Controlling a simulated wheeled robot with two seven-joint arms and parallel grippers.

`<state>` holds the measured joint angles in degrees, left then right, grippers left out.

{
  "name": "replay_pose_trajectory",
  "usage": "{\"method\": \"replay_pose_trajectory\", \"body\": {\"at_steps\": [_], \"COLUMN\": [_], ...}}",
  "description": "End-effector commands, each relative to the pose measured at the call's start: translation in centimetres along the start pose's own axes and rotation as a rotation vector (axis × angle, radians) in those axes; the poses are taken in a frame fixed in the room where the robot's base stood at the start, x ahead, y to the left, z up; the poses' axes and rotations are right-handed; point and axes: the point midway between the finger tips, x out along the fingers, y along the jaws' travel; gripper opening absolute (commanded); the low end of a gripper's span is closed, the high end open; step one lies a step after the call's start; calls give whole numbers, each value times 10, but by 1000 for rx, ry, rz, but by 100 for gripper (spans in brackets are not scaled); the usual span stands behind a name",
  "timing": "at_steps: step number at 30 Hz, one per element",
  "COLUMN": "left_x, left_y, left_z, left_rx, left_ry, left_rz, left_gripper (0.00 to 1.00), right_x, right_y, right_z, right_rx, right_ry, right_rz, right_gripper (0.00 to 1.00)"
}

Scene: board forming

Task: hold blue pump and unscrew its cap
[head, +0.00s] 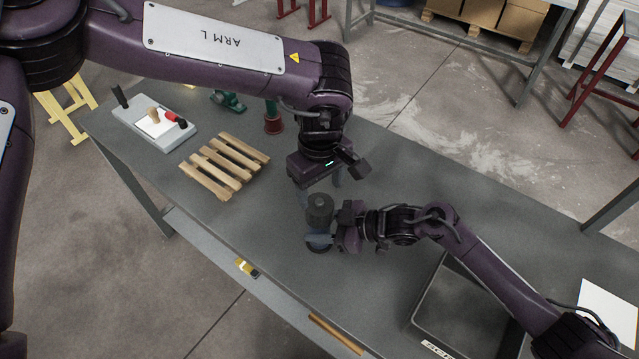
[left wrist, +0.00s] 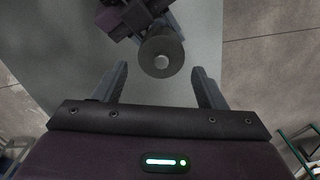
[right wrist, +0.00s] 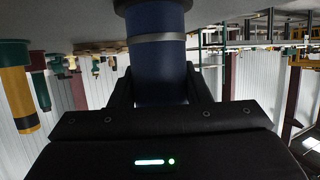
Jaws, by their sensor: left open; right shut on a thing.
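The blue pump (head: 318,238) stands upright on the grey table, with a round dark grey cap (head: 320,202) on top. My right gripper (head: 333,239) is shut on its body from the right side. The right wrist view shows the blue body with a pale band (right wrist: 158,38) between the fingers; the cap is out of sight there. My left gripper (head: 320,190) is open, pointing down above the cap. In the left wrist view the cap (left wrist: 161,55) lies a little beyond the open fingertips (left wrist: 162,80), roughly centred between them, and the fingers do not touch it.
A wooden pallet (head: 225,166) lies left of the pump. Behind it are a tray of tools (head: 180,140) and a red and green part (head: 273,122). A dark bin (head: 465,310) stands at the right.

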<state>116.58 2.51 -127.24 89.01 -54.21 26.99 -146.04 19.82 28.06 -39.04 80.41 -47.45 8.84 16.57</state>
Motion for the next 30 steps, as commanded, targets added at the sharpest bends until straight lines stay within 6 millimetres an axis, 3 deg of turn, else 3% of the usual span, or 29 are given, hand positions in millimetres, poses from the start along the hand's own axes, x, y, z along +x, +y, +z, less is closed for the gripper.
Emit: {"method": "replay_pose_trajectory", "body": {"at_steps": [7,21,30], "left_x": [8,72,78], "left_y": [-2,-2,-2], "left_z": [-1,-1,-1], "left_rx": [110,107,106], "left_ry": [-2,-1,0], "left_rz": [-6,-6,-4], "left_gripper": [65,65,65], "right_x": [0,0,0], "right_y": [0,0,0], "right_z": [0,0,0], "right_rx": [0,0,0], "right_ry": [1,1,1], "right_rz": [0,0,0], "right_gripper": [0,0,0]}}
